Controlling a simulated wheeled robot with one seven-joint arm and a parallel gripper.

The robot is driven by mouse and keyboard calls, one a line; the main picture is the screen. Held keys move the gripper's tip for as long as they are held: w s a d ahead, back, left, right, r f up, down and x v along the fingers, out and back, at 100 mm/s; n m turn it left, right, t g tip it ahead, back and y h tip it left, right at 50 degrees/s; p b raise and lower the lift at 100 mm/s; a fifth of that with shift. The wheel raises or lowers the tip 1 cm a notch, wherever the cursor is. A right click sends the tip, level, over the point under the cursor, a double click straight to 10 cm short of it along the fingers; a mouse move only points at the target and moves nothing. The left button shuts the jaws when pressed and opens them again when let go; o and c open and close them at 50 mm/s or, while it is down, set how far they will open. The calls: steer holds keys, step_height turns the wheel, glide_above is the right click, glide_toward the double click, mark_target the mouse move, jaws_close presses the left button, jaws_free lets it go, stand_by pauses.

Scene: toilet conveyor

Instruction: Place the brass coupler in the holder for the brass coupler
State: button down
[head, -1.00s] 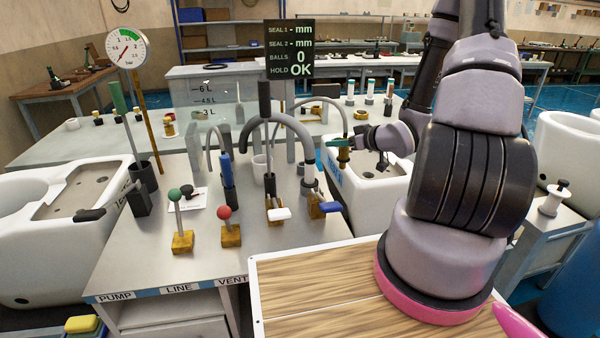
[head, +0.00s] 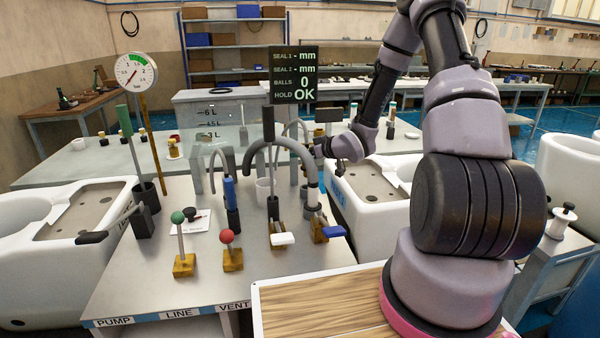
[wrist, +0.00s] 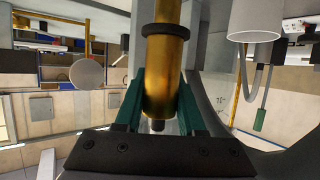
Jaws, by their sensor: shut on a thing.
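The brass coupler (wrist: 165,70) is a gold-coloured cylinder with a black collar, seen close up in the wrist view. My gripper (wrist: 160,92) is shut on it, with a green finger on either side. In the head view my gripper (head: 322,148) is behind the right side of the bent grey pipe, above the bench. Its fingertips and the coupler are largely hidden there. I cannot tell which fitting is the holder for the brass coupler.
The thick grey pipe (head: 297,150) arches close to my gripper. The bench (head: 140,285) carries a blue-handled tool (head: 230,192), a red-knobbed lever (head: 228,238) and a green-knobbed lever (head: 178,218). White toilets flank the bench.

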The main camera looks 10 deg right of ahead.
steer(key=shift+w+a+f, duration=0.1)
steer(key=shift+f, duration=1.65)
steer(key=shift+w+a+f, duration=0.1)
steer(key=shift+f, duration=1.65)
steer(key=c, duration=0.5)
jaws_free()
steer(key=shift+f, duration=0.15)
